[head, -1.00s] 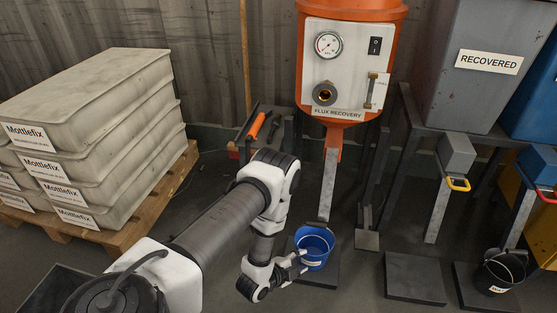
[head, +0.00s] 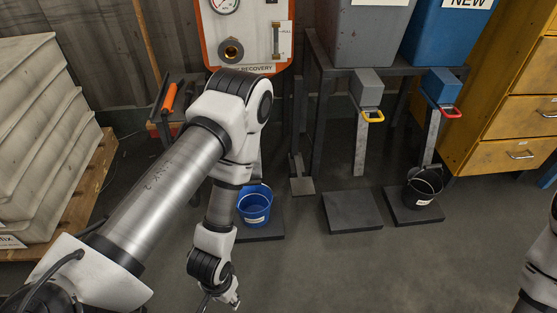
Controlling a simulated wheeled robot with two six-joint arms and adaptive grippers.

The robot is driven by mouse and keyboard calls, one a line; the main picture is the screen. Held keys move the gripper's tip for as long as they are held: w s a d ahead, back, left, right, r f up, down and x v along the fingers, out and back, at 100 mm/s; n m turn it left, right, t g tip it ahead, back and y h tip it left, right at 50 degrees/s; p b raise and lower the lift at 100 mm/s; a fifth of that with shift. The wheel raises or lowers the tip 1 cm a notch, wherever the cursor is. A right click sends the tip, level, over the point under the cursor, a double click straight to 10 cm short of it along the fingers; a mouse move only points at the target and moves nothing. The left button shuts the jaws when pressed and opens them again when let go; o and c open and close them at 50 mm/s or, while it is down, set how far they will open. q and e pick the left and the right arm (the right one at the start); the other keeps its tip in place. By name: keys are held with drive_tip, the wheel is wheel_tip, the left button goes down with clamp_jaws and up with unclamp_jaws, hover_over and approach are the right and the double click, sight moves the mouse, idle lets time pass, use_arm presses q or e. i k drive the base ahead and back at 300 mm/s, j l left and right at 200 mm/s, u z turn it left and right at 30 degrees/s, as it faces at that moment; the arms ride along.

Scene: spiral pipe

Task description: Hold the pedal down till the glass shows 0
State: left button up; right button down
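The orange flux recovery machine (head: 210,45) stands at the top, cut off by the frame. Its sight glass (head: 276,40) is a small vertical tube on the white panel, too small to read. What looks like the pedal (head: 302,186) is a dark plate low on the floor, right of the blue bucket. The blue bucket (head: 256,209) stands upright on a dark pad below the machine, partly behind my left arm. My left gripper (head: 226,300) is low in front of the bucket, apart from it and the pedal; its fingers are unclear. My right arm shows at the right edge, its gripper out of view.
A grey bin (head: 367,40) and a blue bin (head: 445,45) stand on a dark frame, with yellow and red handles below. A black bucket (head: 421,190) stands on a pad; another pad (head: 352,212) is empty. Yellow drawers (head: 515,95) stand right. The front floor is clear.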

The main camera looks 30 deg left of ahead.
sight(301, 187)
drive_tip(key=i+u, duration=0.1)
drive_tip(key=u, duration=0.6)
drive_tip(key=i+l+u, duration=0.25)
drive_tip(key=l, duration=0.15)
drive_tip(key=i+l+u, duration=0.1)
drive_tip(key=l+u, duration=0.15)
drive_tip(key=l, duration=0.15)
drive_tip(key=i+l+u, duration=0.1)
drive_tip(key=l+u, duration=0.15)
drive_tip(key=l, duration=0.2)
drive_tip(key=i+l+u, duration=0.1)
drive_tip(key=l+u, duration=0.15)
drive_tip(key=l, duration=0.7)
drive_tip(key=i+l, duration=0.15)
drive_tip(key=l, duration=0.35)
